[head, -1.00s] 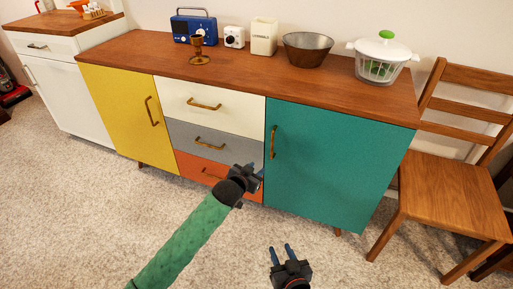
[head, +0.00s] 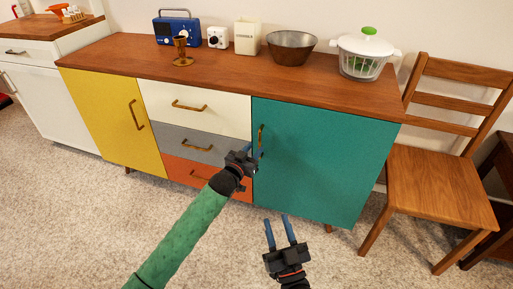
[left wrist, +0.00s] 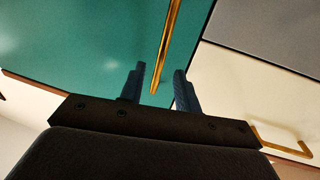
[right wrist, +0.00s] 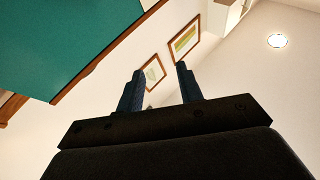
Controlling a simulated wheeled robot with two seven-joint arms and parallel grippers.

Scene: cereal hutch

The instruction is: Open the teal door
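The teal door (head: 325,160) is shut at the right end of the sideboard. Its upright brass handle (head: 261,141) is near its left edge. My left gripper (head: 252,155) is at the handle's lower part. In the left wrist view the teal door (left wrist: 80,50) fills the upper left, and the brass handle (left wrist: 167,45) comes down between the open fingers (left wrist: 157,90), apparently touching neither. Whether the handle lies fully within their depth is unclear. My right gripper (head: 279,233) is open and empty, low in front of the teal door. The right wrist view shows its fingers (right wrist: 160,90) apart.
A yellow door (head: 115,118) and white, grey and orange drawers (head: 195,105) are left of the teal door. A wooden chair (head: 440,185) stands close on the right. A salad spinner (head: 364,57) and bowl (head: 290,48) stand on top. Carpet (head: 90,225) in front is clear.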

